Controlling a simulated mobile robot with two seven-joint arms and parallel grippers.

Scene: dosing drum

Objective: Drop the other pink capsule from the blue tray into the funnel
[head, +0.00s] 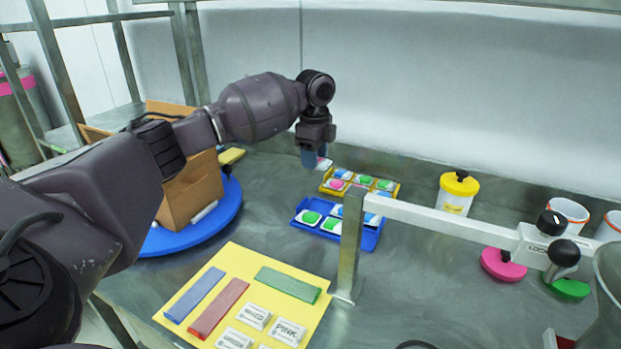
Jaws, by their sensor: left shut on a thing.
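My left gripper (314,158) is raised above the back of the table, just left of the trays. It is shut on a small white-edged capsule (325,164); the fingers hide most of it, and its colour is hard to make out. The blue tray (369,243) lies below and to the right, with green and blue capsules showing; the metal post hides part of it, and I see no pink one there. The funnel (608,285) is at the right edge, cut off by the frame. My right gripper is not in view.
A yellow tray (391,194) with pink, blue and green capsules lies behind the blue one. A metal post with a long arm (440,220) stands between the trays and the funnel. A yellow-lidded jar (456,195), a pink lid (503,265) and a yellow mat (240,263) are around.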

